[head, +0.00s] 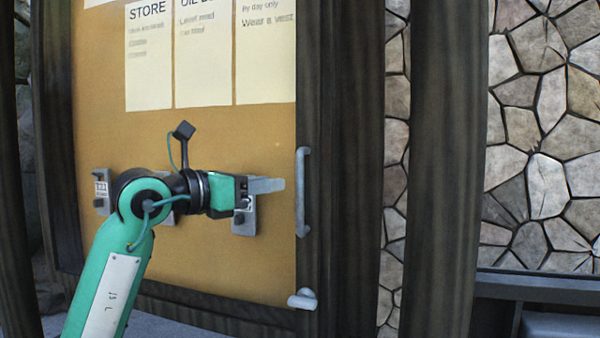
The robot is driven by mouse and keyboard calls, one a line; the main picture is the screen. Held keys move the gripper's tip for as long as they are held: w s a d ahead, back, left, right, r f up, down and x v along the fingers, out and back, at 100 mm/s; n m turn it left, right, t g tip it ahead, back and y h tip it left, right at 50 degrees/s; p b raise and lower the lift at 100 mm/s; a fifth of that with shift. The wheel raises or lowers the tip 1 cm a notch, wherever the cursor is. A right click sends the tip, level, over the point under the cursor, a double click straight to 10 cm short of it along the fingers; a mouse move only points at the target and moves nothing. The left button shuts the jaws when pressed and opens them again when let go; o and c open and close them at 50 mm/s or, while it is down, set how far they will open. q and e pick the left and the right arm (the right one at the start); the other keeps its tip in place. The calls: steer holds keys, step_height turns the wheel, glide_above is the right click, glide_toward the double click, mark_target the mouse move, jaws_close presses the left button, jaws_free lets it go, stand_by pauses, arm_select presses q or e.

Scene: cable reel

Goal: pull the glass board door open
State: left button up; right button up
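The notice board (220,270) has a tan panel in a dark wooden frame. Its glass door is too clear to make out; no gap shows at its edge. A grey upright bar handle (301,190) is at the board's right side. A small grey knob or catch (302,299) sits below it. My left gripper (280,185) reaches in from the left in front of the panel, its grey fingers pointing right, just short of the handle in the picture. The fingers overlap from this side, so their opening is hidden. My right gripper is out of view.
Printed sheets (205,60) hang on the upper panel. Grey hook plates (243,222) sit behind my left gripper and at the left (102,190). A dark wooden post (440,170) stands to the right, with a stone wall (545,130) behind.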

mark_target(297, 180)
arm_select(q)
steer(key=p+x, duration=0.2)
steer(key=x, duration=0.4)
steer(key=shift+w+d+r, duration=0.15)
steer(key=shift+w+d, duration=0.05)
steer(key=shift+d, duration=0.1)
steer(key=shift+p+x, duration=0.4)
steer(key=shift+x, duration=0.4)
jaws_close()
